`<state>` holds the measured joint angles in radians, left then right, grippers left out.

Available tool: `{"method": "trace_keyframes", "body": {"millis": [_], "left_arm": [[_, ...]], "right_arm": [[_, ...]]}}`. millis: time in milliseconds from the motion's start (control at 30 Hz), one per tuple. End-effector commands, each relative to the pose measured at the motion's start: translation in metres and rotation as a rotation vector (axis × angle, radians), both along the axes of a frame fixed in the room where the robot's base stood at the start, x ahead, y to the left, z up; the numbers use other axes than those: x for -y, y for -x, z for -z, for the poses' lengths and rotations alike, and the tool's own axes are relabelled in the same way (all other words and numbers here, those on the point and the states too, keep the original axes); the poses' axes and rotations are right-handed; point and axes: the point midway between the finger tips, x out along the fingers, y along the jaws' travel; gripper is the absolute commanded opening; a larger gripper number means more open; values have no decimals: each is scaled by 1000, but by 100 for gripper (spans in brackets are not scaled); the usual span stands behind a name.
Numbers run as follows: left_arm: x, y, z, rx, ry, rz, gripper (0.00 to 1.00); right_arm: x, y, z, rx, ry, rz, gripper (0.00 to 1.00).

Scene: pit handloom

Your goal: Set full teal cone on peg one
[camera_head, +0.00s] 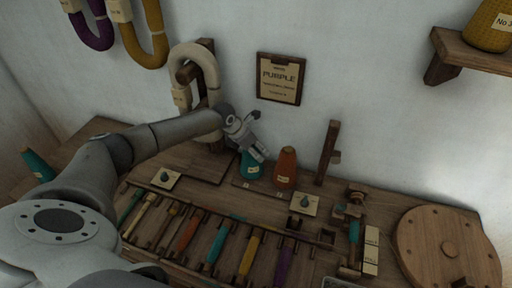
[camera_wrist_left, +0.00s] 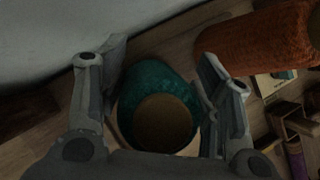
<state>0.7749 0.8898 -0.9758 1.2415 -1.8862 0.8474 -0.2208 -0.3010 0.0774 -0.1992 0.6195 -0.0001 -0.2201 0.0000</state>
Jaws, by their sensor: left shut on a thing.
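A teal cone (camera_head: 251,166) stands at the back of the wooden bench, just left of an orange cone. My left gripper (camera_head: 252,150) is shut on it from above, near its top. In the left wrist view the teal cone (camera_wrist_left: 158,110) sits between the two fingers (camera_wrist_left: 155,95), its brown round end facing the camera. The peg under or near the cone is hidden. My right gripper is not in view.
The orange cone (camera_head: 285,168) stands close on the right and fills the upper right of the wrist view (camera_wrist_left: 258,42). A rack of several coloured bobbins (camera_head: 218,242) lies in front. A wall sign (camera_head: 280,78) reads PURPLE. A round wooden disc (camera_head: 449,248) lies at right.

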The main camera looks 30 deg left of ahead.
Motion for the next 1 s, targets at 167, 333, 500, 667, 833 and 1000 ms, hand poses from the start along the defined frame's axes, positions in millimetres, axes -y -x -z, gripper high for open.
{"method": "trace_keyframes", "body": {"millis": [167, 333, 500, 667, 833, 1000], "left_arm": [[0, -1, -1, 2, 1, 0, 14], [0, 0, -1, 2, 1, 0, 14], [0, 0, -1, 1, 0, 0, 80], [0, 0, -1, 1, 0, 0, 84], [0, 0, 0, -1, 0, 0, 90], [0, 0, 0, -1, 0, 0, 98]], "right_arm": [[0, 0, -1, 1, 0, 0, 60], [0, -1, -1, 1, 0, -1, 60], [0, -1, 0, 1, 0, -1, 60], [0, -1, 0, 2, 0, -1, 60], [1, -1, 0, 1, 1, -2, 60], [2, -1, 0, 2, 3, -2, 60]]}}
